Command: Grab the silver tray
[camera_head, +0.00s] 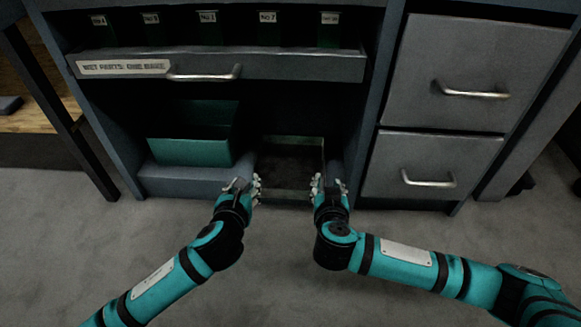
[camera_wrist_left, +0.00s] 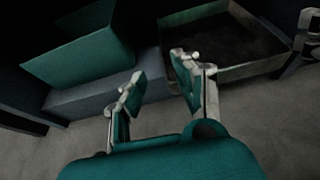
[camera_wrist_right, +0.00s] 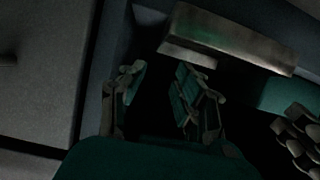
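The silver tray (camera_head: 288,195) sits low in the open cabinet bay, with a thin metal rim and a dark inside. My left gripper (camera_head: 249,188) is open at its front left corner. In the left wrist view the left gripper (camera_wrist_left: 160,72) has its fingers spread, one overlapping the corner of the tray (camera_wrist_left: 245,69). My right gripper (camera_head: 323,187) is open at the tray's front right corner. In the right wrist view the right gripper (camera_wrist_right: 160,80) is spread and empty below a metal wall of the tray (camera_wrist_right: 230,38). Contact cannot be told.
Above is a drawer (camera_head: 300,66) with a handle and several labelled bins. Two closed grey drawers (camera_head: 480,75) are at right. The carpet (camera_head: 280,270) in front is clear.

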